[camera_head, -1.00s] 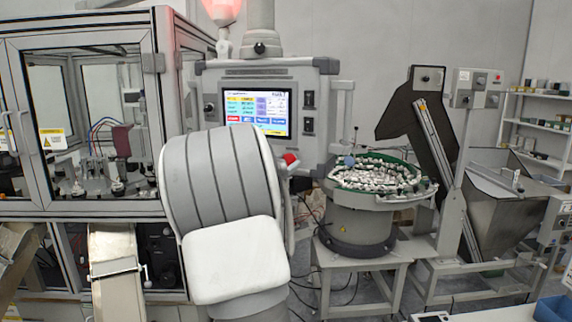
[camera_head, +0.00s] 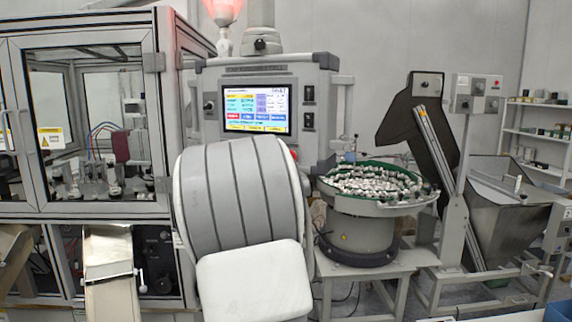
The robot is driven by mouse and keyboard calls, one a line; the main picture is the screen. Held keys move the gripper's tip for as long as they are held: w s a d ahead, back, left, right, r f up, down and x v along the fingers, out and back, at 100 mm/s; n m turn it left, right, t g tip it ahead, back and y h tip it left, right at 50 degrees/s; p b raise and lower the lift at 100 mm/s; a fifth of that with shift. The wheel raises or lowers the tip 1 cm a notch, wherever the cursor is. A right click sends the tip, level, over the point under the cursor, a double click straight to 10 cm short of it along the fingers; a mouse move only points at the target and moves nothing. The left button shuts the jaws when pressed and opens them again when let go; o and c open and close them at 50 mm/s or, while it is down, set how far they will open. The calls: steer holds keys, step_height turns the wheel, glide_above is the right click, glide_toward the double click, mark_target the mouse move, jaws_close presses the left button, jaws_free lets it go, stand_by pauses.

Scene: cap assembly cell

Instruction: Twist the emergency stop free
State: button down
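The emergency stop (camera_head: 293,155) shows only as a small sliver of red at the lower right of the control panel (camera_head: 312,75), just beyond the edge of my arm. Most of it is hidden behind my arm, so I cannot tell whether it is pressed or released. My arm's large grey and white links fill the lower middle of the picture. My gripper cannot be made out; the arm hides the space in front of the lower panel. Whether anything touches the stop is hidden too.
The panel's lit touchscreen (camera_head: 257,109) is above my arm. A glazed machine cabinet (camera_head: 88,208) stands at left. A bowl feeder (camera_head: 357,235) full of small parts is close on the right, with a metal hopper (camera_head: 505,220) beyond. A red lamp (camera_head: 223,10) glows above.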

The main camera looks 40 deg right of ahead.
steer(key=shift+r+m, duration=0.1)
steer(key=shift+m, duration=0.2)
steer(key=shift+c, duration=1.4)
jaws_free()
steer(key=shift+d, duration=0.15)
steer(key=b+v, duration=0.2)
steer(key=v, duration=1.5)
steer(key=shift+a, duration=0.25)
